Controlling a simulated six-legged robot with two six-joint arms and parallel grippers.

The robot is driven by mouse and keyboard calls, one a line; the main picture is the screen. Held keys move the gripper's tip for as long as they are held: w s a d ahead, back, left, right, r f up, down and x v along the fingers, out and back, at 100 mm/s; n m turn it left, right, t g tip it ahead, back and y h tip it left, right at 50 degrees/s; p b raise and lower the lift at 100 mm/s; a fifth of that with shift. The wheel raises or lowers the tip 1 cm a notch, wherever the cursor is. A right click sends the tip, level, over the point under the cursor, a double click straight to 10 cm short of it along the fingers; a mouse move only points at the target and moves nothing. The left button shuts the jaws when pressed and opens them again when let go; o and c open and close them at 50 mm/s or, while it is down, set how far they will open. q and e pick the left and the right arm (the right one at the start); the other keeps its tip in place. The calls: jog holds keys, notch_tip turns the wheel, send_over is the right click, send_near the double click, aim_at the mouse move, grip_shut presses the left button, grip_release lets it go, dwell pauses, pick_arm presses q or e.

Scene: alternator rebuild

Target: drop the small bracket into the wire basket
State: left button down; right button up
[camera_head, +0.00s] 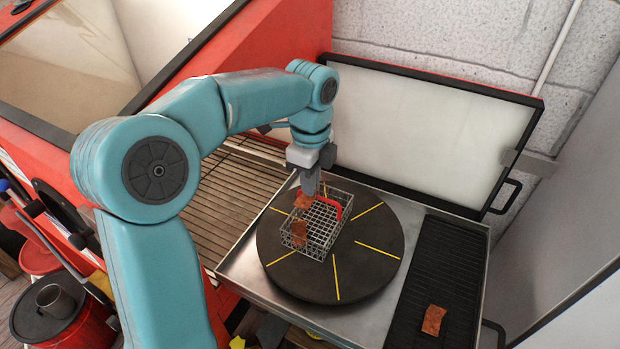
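The wire basket (321,226) stands on a black round turntable with yellow lines and has a red handle. My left gripper (307,190) points down over the back left part of the basket. A small rusty-brown bracket (303,201) is at its fingertips, and the fingers look shut on it. A second rusty bracket (299,234) shows at the basket's left side, seemingly inside it. A third rusty piece (432,320) lies on the black ribbed mat at the right. My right gripper is not in view.
The black turntable (375,255) sits in a metal tray with a raised rim. A white panel in a black frame (430,130) stands open behind it. A slatted grate (225,205) lies to the left. The ribbed mat (445,265) is mostly clear.

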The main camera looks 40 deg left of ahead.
pick_arm(q)
jog(key=shift+a+f, duration=0.1)
jog(key=shift+f, duration=0.55)
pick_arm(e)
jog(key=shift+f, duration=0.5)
pick_arm(q)
jog(key=shift+r, duration=0.1)
jog(key=c, duration=1.2)
grip_release()
jog(key=shift+c, duration=0.2)
notch_tip(320, 180, up, 16)
jog(key=p, duration=0.2)
jog(key=shift+r+p, duration=0.15)
jog(key=shift+p, duration=0.2)
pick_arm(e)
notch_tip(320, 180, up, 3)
